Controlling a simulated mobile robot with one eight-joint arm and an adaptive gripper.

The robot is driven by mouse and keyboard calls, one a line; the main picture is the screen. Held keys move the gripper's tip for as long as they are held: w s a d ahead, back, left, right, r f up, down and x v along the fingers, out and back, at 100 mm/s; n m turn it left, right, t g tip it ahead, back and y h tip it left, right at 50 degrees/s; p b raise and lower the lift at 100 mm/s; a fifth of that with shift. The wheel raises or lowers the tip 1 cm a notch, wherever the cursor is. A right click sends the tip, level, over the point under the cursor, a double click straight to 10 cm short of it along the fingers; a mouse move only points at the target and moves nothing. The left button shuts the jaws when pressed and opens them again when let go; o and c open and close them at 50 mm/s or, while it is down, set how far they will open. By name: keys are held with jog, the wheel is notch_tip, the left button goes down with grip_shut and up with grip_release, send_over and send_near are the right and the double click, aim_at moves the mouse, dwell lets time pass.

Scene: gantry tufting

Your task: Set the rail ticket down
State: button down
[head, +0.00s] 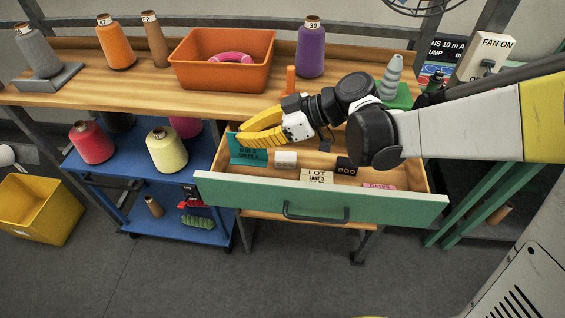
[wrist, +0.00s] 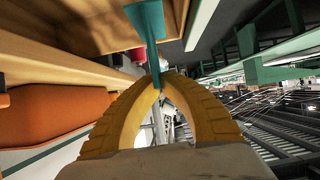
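A teal ticket (head: 247,152) with dark print, too small to read surely, is at the left end of the open drawer; I take it as the rail ticket. My gripper (head: 241,138) has its yellow fingers closed at the ticket's upper part. In the wrist view the fingertips (wrist: 160,76) meet on the teal ticket (wrist: 148,22), seen nearly edge-on. I cannot tell whether its lower edge touches the drawer floor. The green-fronted drawer (head: 250,190) is pulled out under the wooden bench.
The drawer also holds a white roll (head: 285,159), a cream LOT card (head: 317,177), a black block (head: 346,165) and a pink card (head: 379,187). An orange bin (head: 190,72) and thread cones stand on the bench (head: 150,88). A blue cart (head: 140,187) stands left.

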aim_at(250, 163)
notch_tip(250, 163, down, 5)
jog(key=shift+f+b, duration=0.15)
jog(key=shift+b, duration=1.05)
jog(key=shift+f+b, duration=1)
jog(key=shift+f, duration=1.15)
jog(key=shift+f, duration=0.15)
jog(key=c, duration=1.6)
grip_release()
